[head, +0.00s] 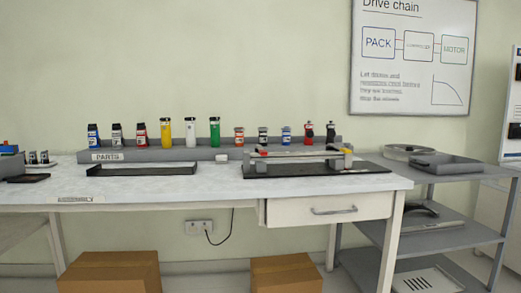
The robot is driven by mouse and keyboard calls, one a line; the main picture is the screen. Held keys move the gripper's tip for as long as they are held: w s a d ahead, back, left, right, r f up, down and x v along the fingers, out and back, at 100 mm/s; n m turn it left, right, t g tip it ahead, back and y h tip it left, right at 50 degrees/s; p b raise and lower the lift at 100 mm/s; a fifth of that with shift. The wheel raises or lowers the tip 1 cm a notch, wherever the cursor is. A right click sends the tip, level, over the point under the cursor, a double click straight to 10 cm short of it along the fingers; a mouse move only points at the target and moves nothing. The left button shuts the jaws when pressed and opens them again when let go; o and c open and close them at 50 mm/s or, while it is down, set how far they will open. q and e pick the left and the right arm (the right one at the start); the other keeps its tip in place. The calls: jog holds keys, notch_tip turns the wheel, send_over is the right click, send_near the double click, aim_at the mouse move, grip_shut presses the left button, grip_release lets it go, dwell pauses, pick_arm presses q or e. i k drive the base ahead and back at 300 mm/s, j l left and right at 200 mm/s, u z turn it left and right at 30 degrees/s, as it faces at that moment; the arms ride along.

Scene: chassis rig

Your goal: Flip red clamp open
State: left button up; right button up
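The chassis rig (297,156) stands on a black base plate (310,171) on the right part of the white table. It has a grey bar across it. A small red part (262,153) sits at the rig's left end. It may be the red clamp, but it is too small to tell whether it is open or shut. A yellow-topped grey block (347,152) is at the rig's right end. Neither of my grippers is in view.
The white table (230,184) has clear room along its front. A grey parts rack (185,153) behind holds several coloured cylinders and small parts. A black tray (142,170) lies to the left. A grey shelf unit (440,222) stands right. Cardboard boxes (112,273) are below.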

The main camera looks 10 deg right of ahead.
aim_at(262, 152)
jog(key=i+j+z, duration=0.25)
jog(key=i+z, duration=0.15)
jog(key=i+j+z, duration=0.75)
jog(key=i+j, duration=0.2)
jog(key=j, duration=0.1)
